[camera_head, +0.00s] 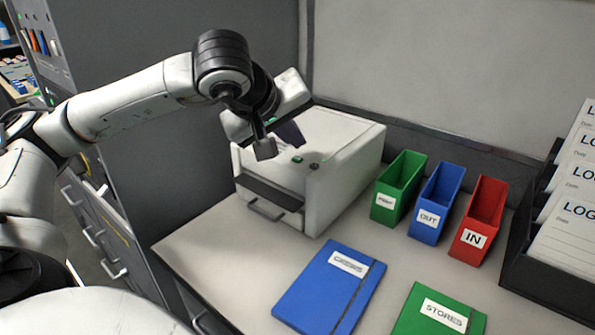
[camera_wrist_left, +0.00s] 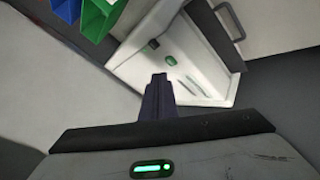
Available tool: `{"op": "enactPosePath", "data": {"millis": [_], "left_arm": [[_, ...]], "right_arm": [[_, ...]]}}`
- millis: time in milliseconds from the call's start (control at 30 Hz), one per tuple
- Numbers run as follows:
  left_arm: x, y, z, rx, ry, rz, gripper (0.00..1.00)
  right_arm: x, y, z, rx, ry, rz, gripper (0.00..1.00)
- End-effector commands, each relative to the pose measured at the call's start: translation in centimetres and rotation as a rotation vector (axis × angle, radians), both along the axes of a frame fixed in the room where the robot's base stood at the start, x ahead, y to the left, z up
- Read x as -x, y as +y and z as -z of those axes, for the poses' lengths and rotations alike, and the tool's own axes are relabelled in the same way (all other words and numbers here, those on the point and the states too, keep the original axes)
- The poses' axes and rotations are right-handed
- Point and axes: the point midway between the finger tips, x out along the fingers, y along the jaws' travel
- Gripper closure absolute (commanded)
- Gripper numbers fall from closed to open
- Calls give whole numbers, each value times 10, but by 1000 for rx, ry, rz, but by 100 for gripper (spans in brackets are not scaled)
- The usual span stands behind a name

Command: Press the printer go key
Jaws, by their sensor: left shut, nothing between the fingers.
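The printer (camera_head: 345,175) is a white box on the desk against the back panel, with a dark slot and a handled tray at its front. On its top are a small green key (camera_head: 297,159) and a darker round key (camera_head: 314,166). In the left wrist view the green key (camera_wrist_left: 171,60) and the dark round key (camera_wrist_left: 153,43) show just beyond the fingertips. My left gripper (camera_head: 298,142) is shut and empty, its dark fingers (camera_wrist_left: 158,77) pointing down above the printer top near the keys. It seems apart from them; the exact gap is unclear. My right gripper is out of view.
Green (camera_head: 397,190), blue (camera_head: 437,205) and red (camera_head: 480,222) bins stand right of the printer. A blue folder (camera_head: 318,295) and a green folder (camera_head: 420,322) lie in front. A black rack (camera_head: 545,278) of log cards is at right. Grey cabinets (camera_head: 150,130) stand at left.

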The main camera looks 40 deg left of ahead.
Motion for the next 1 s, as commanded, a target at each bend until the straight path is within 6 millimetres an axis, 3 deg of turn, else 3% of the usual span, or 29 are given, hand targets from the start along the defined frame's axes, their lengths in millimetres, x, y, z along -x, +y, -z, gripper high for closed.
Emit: {"op": "enactPosePath", "data": {"millis": [100,1000], "left_arm": [[0,0,7,-1,-1,1,100],[0,0,6,0,-1,1,100]], "right_arm": [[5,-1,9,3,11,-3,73],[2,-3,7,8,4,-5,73]]}}
